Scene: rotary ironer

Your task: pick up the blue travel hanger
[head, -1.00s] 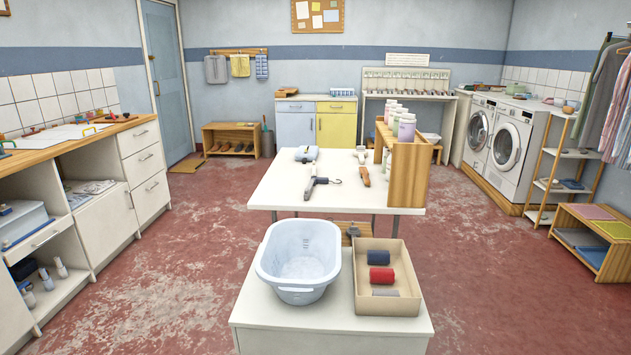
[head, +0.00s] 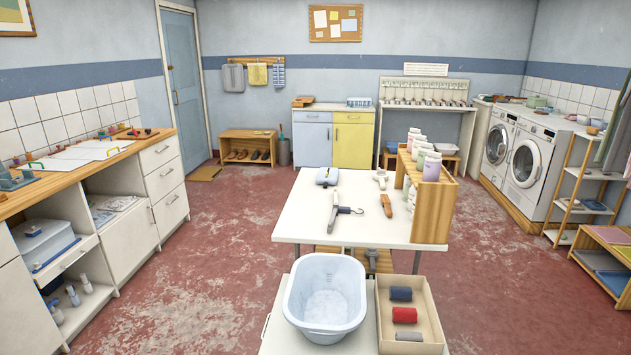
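A small dark item with a thin hook (head: 350,210) lies on the white table in the middle of the head view. It looks dark blue and could be the folded travel hanger, but it is too small to be sure. A grey bar-like tool (head: 333,213) lies against its left end. A brown-handled tool (head: 385,205) lies to its right, apart from it. A light blue object (head: 327,177) lies farther back on the table. Neither of my grippers is in view.
The white table (head: 300,227) carries a wooden rack (head: 431,215) with bottles at its right. In front stand a pale blue tub (head: 327,290) and a tan box (head: 432,322) with a dark blue and a red roll. The red floor (head: 225,250) is clear to the left.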

